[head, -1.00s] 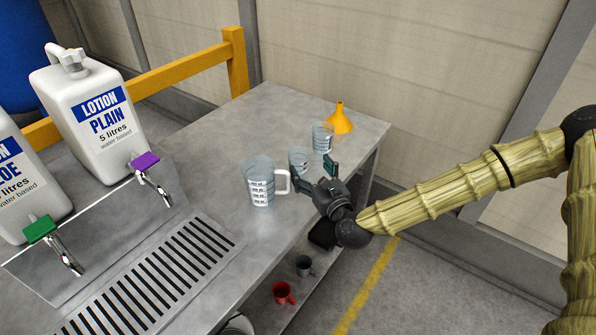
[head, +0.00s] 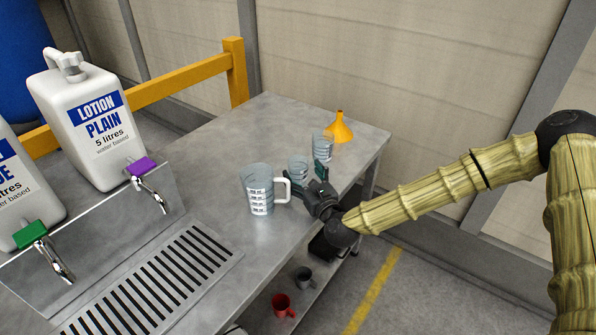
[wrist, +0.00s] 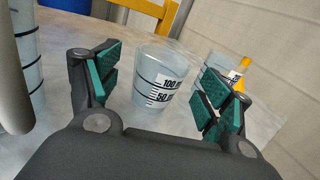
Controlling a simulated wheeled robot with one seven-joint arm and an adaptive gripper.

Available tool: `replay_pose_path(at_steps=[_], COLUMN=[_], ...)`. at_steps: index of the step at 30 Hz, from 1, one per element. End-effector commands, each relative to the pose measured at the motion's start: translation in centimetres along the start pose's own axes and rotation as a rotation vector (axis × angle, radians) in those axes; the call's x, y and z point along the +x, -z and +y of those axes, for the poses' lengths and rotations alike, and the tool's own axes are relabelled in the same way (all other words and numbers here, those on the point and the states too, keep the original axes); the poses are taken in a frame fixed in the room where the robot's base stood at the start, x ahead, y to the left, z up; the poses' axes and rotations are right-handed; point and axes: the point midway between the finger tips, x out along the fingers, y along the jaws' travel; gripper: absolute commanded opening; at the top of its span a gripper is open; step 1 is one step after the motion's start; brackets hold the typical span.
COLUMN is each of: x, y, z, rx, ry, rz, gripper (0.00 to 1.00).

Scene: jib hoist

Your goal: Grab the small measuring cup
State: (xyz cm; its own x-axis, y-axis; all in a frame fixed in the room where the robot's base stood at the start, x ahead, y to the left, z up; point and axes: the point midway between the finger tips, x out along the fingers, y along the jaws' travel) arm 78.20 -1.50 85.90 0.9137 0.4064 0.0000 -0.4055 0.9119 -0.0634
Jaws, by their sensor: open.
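A small clear measuring cup (head: 298,170) with dark graduation lines stands upright on the metal table. In the wrist view the small measuring cup (wrist: 163,80) shows its 50 and 100 marks, between and just beyond my fingertips. My gripper (head: 306,184) is open, low over the table at its right side, with green pads on either side of the cup's near space. In the wrist view my gripper (wrist: 158,88) holds nothing.
A large handled jug (head: 260,190) stands close left of my gripper. Another clear cup (head: 323,146) and an orange funnel (head: 340,128) stand behind on the right. The metal table (head: 225,140) is bare toward the back left. Mugs (head: 283,305) sit on the lower shelf.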

Motion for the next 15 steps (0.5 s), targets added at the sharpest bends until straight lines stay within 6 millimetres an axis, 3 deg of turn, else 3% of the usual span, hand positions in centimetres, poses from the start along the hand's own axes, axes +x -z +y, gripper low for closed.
replay_pose_path(at_steps=[9,15], x=[3.7,5.0], y=[-0.2,-0.1], z=[-0.4,-0.4], rx=[-0.002,0.000], ry=[-0.001,-0.001], rz=[-0.001,0.000], gripper=[0.79,0.79])
